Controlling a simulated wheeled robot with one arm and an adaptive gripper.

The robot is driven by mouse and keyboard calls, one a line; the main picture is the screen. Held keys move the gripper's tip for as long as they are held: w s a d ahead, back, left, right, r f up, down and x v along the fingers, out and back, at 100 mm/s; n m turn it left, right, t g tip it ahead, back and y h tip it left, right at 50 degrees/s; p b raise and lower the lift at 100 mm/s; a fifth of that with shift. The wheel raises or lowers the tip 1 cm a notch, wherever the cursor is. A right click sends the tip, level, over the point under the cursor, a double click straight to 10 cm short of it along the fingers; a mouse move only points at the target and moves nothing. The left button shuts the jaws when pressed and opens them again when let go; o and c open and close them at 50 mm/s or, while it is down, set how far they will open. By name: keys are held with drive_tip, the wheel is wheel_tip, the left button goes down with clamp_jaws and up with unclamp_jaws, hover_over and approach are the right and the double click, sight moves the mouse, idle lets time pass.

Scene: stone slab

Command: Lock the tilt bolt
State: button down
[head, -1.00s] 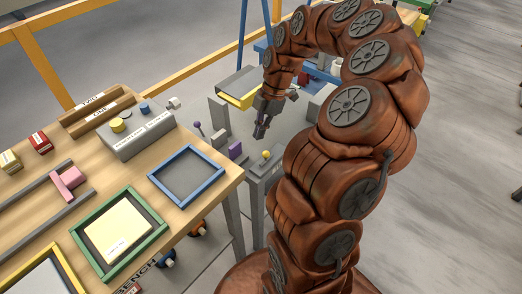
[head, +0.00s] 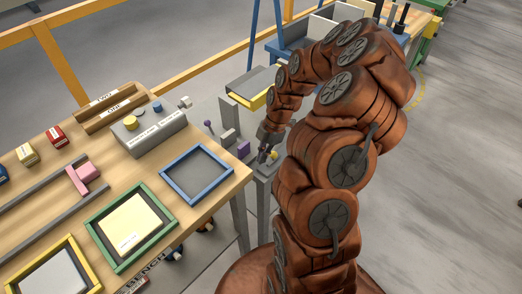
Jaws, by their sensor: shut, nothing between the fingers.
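The stone-grey stand (head: 262,172) is partly hidden behind my arm. Beside my fingertips, a small yellow knob (head: 273,155) sits on its near part. A purple block (head: 243,149) lies just left of the fingers, and a purple-knobbed lever (head: 208,125) stands farther left. I cannot tell which of these fittings is the tilt bolt; no label for it is readable. My gripper (head: 263,156) is shut and empty, pointing down between the purple block and the yellow knob. At this size I cannot tell whether it touches either one.
A wooden bench (head: 215,205) fills the left, with a blue frame (head: 164,176), a green frame (head: 95,225) and a grey box (head: 170,134) with a yellow knob. A yellow-edged tray (head: 232,96) stands behind the stand. Open floor lies to the right.

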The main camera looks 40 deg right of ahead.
sight(273, 157)
drive_tip(key=shift+d+f+p, duration=0.15)
drive_tip(key=shift+d+p, duration=0.05)
drive_tip(key=shift+d, duration=0.5)
drive_tip(key=shift+d+f+p, duration=0.1)
drive_tip(key=shift+d+p, duration=0.1)
drive_tip(key=shift+d, duration=0.45)
drive_tip(key=shift+d, duration=0.1)
